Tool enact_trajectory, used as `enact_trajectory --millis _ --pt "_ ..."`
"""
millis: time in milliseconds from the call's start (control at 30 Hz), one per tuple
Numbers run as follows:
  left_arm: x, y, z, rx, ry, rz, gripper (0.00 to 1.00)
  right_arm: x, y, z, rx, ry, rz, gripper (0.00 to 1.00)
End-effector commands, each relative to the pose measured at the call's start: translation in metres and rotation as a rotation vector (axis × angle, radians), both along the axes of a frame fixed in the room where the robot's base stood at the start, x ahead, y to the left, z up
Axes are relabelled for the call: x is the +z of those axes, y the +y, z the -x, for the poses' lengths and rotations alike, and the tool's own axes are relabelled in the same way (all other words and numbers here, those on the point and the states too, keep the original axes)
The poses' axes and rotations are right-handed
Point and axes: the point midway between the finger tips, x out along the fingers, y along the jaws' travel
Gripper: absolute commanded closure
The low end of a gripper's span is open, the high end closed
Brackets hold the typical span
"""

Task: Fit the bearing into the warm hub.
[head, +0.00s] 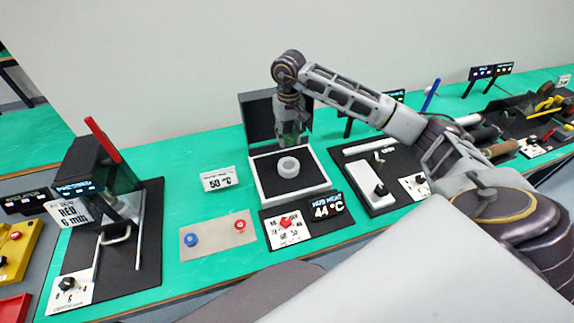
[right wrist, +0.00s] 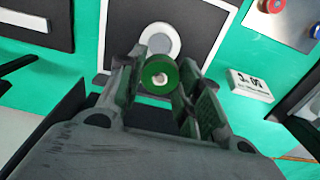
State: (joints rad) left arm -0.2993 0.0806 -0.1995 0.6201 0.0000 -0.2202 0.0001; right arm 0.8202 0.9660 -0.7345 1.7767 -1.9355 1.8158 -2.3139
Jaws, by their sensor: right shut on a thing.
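The hub is a pale grey ring (head: 288,167) lying on the dark plate of a white-framed heater (head: 258,189). The hub also shows in the right wrist view (right wrist: 170,38). My right gripper (head: 290,140) points down just behind and above the hub. My left gripper is not in view.
A display (head: 328,207) reads 44 °C beside a red knob (head: 286,222). A white card (head: 218,180) reads 50 °C. A dark press-like device (head: 100,170) stands left, and another station (head: 378,170) stands right of the heater.

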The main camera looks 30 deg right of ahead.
Motion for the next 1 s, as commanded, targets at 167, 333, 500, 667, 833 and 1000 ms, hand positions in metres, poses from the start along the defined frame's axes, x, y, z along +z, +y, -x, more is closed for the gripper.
enact_trajectory --millis 167,333,500,667,833,1000 --pt "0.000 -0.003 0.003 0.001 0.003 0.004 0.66 0.000 0.000 0.000 0.000 0.000 0.000 0.94" --pt "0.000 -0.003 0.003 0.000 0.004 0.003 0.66 0.000 0.000 0.000 0.000 0.000 0.000 0.94" --pt "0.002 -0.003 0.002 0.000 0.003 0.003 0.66 -0.009 0.000 0.001 0.000 0.003 0.000 0.94" --pt "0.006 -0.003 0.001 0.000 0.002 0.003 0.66 -0.027 0.000 0.001 0.000 0.004 0.000 0.94" --pt "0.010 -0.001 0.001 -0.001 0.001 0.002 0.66 -0.048 0.000 0.001 0.000 0.003 0.000 0.94" --pt "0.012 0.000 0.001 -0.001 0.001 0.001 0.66 -0.061 0.000 0.000 0.000 0.001 0.000 0.94"
